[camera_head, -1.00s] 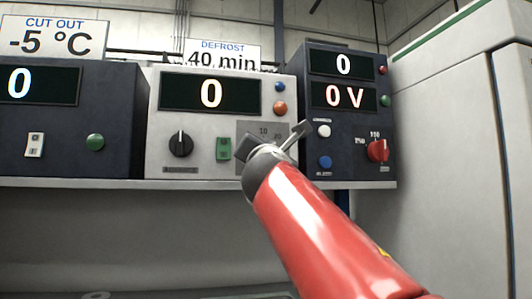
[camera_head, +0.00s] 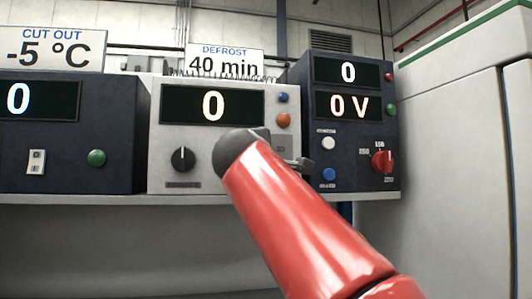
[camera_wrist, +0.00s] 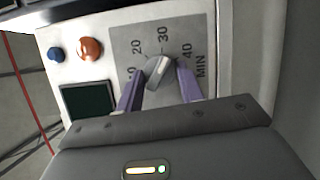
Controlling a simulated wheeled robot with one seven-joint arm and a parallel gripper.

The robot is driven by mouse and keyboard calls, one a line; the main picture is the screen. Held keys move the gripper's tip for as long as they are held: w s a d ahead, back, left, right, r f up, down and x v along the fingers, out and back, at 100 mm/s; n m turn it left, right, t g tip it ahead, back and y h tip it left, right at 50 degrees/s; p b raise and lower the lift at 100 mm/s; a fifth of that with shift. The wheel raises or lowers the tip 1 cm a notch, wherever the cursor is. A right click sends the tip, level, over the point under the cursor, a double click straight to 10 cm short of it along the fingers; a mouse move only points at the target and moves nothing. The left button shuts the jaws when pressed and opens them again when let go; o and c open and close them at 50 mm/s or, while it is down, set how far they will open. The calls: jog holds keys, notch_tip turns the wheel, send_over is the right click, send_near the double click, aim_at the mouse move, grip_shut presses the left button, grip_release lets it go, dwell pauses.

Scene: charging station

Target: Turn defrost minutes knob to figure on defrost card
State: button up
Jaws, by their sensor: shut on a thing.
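The defrost card (camera_head: 224,63) reads 40 min and stands on top of the white-faced unit (camera_head: 157,140). In the wrist view the grey defrost minutes knob (camera_wrist: 159,71) sits on a grey dial plate (camera_wrist: 128,52) marked 20, 30, 40 and MIN, with another number partly covered. My gripper (camera_wrist: 159,84) has one purple finger on each side of the knob and is shut on it. The knob's bar leans with its upper end toward 30. In the head view my gripper (camera_head: 284,152) and wrist hide the knob and most of its dial.
The unit also has a black knob (camera_head: 182,159), an orange button (camera_head: 284,120) and a display (camera_head: 212,104) reading 0. A dark unit with a red knob (camera_head: 382,160) stands close on the right. Another dark unit (camera_head: 110,125) adjoins on the left.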

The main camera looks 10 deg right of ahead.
jog(key=m, duration=0.2)
jog(key=m+g+y+p, duration=0.1)
jog(key=m, duration=0.1)
jog(key=shift+r+m+g, duration=0.15)
jog(key=shift+m+g, duration=0.15)
dwell(0.4)
jog(key=o, duration=1)
jog(key=v, duration=0.7)
jog(key=shift+s+a, duration=0.2)
jog(key=shift+s, duration=0.15)
jog(key=shift+r, duration=0.15)
